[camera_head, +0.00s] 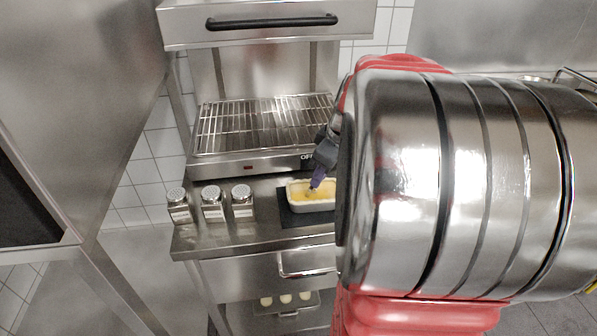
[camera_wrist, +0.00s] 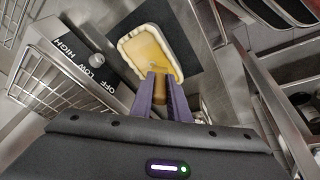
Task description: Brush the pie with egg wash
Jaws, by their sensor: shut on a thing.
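The pie (camera_head: 300,190) sits in a pale rectangular dish on a dark mat on the steel counter, below the grill. In the wrist view the pie (camera_wrist: 152,47) has a glossy yellow middle and a pale cream edge. My gripper (camera_head: 320,184) is over the pie's right part, its purple fingers pointing down. In the wrist view my gripper (camera_wrist: 160,83) is shut on a brown brush (camera_wrist: 159,96), seen between the fingers. The brush's far end is at the pie's near edge; I cannot tell whether it touches. My arm hides the counter to the right.
Three labelled shakers (camera_head: 212,203) stand left of the dark mat (camera_head: 287,217). A wire-rack grill (camera_head: 262,124) with an OFF/LOW/HIGH knob is close behind. A drawer handle (camera_head: 305,272) sticks out in front. The wrist view shows a steel frame (camera_wrist: 264,90) at right.

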